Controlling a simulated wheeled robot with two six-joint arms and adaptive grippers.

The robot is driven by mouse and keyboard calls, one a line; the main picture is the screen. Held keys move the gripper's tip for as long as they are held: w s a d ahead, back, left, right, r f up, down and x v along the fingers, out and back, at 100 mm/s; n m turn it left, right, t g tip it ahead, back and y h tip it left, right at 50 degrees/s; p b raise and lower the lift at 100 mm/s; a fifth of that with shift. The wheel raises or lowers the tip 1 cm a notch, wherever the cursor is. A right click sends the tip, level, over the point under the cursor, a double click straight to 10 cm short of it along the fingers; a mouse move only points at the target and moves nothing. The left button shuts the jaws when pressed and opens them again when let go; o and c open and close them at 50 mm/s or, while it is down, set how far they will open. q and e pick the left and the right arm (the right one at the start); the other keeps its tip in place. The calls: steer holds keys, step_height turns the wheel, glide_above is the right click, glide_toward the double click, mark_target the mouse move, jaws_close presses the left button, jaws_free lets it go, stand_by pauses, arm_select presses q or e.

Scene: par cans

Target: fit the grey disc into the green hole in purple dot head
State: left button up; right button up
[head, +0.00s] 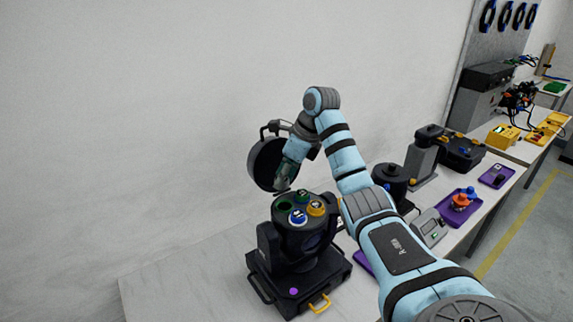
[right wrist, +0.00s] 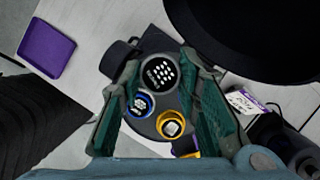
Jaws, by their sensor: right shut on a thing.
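The purple dot head (head: 293,242) is a black lamp housing on a black base with a purple dot on its front. Its round top has a blue-rimmed place (head: 298,216) and a yellow-rimmed place (head: 317,208), both filled with discs. The green hole (head: 282,205) looks dark and empty at the left of the top. My right gripper (head: 284,183) is above the top's far left side. In the right wrist view it is shut on the grey disc (right wrist: 158,73), which has white dots on its face. My left gripper is not in view.
To the right are another black device (head: 390,180), a grey box (head: 430,228) and a purple tray (head: 459,208) with small coloured parts. Bare white tabletop (head: 190,285) lies left of the head.

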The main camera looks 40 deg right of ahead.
steer(key=shift+s+d+r, duration=0.15)
steer(key=shift+d+r, duration=0.15)
steer(key=shift+d, duration=0.1)
steer(key=shift+a+f, duration=0.15)
steer(key=shift+f, duration=3.1)
steer(key=shift+f, duration=0.6)
steer(key=o, duration=1)
steer(key=shift+o, duration=0.2)
